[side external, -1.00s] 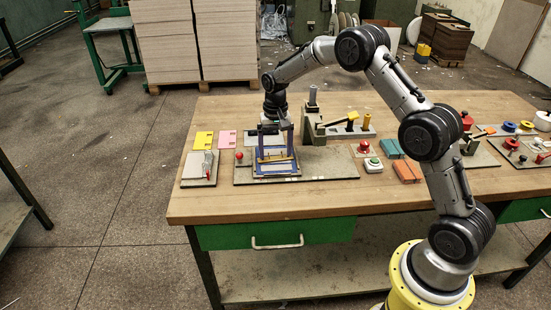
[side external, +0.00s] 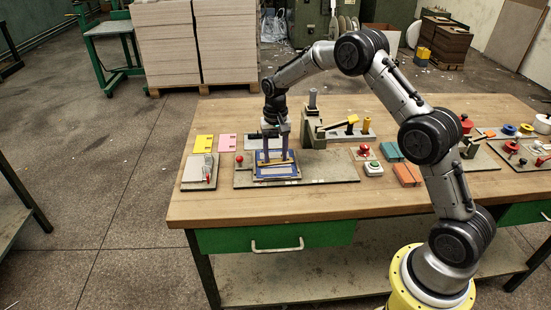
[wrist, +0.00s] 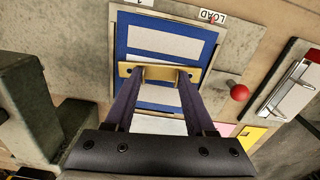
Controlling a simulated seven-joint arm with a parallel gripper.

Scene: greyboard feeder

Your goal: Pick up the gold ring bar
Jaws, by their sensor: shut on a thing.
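The gold ring bar (wrist: 158,70) is a short gold strip with a hole near its end, lying across a blue frame with pale panels (wrist: 122,50) in the wrist view. In the side external view my gripper (side external: 274,156) points down over the blue-edged plate (side external: 277,174). The bar is small there, between the fingertips. I cannot tell whether it is clear of the plate.
A red knob (wrist: 239,92) stands beside the plate, near a LOAD label (wrist: 212,16). A grey-green block (side external: 313,131) stands close on the right. A clamp board (side external: 198,172) and yellow (side external: 203,143) and pink (side external: 227,142) cards lie left. The front tabletop is clear.

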